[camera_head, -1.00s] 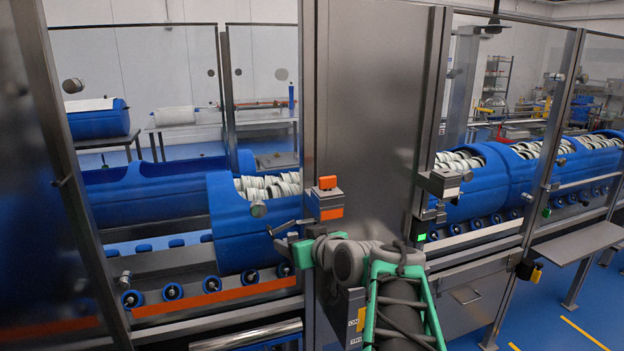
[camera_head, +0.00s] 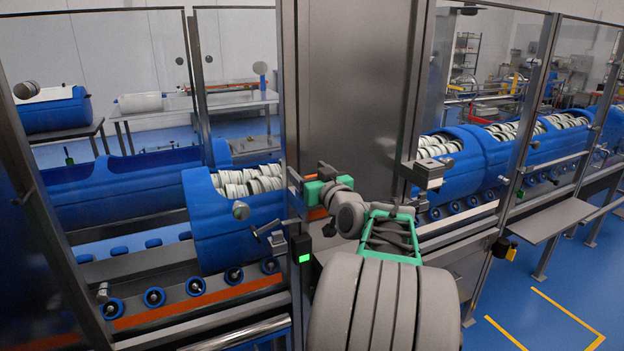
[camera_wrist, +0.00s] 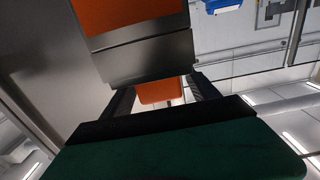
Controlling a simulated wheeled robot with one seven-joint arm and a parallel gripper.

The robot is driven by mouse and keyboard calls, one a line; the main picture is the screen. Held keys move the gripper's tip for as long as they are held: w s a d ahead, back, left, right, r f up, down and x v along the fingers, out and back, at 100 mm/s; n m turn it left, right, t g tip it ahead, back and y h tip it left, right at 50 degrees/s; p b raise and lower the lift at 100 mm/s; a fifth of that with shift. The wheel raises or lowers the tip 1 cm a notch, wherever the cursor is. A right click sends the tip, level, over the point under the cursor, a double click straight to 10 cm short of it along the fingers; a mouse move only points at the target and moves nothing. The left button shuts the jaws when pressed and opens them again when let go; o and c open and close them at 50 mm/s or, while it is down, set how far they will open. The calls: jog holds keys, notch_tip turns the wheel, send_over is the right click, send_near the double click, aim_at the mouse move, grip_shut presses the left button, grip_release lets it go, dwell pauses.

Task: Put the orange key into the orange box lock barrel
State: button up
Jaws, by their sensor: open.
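The orange box lock (camera_head: 317,214) is on the metal post left of the tall grey panel, mostly hidden by my gripper (camera_head: 307,189) in the head view. In the wrist view the lock's orange face (camera_wrist: 135,14) and grey metal part (camera_wrist: 150,60) fill the upper middle. A small orange piece, seemingly the orange key (camera_wrist: 160,91), shows past the grey part. My gripper (camera_wrist: 160,84) is open, with one dark finger on either side of this piece. I cannot tell whether the fingers touch it. The barrel opening and the key's shaft are hidden.
A black box with a green lamp (camera_head: 301,249) and a door handle (camera_head: 268,229) are just below left of my gripper. Blue tubs (camera_head: 215,230) of white items stand on rollers behind the glass. A grey shelf (camera_head: 550,220) juts out at right.

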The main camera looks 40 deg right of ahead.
jog(key=shift+c, duration=0.6)
jog(key=shift+a, duration=0.1)
jog(key=c, duration=1.3)
grip_shut()
jog(key=shift+r, duration=0.1)
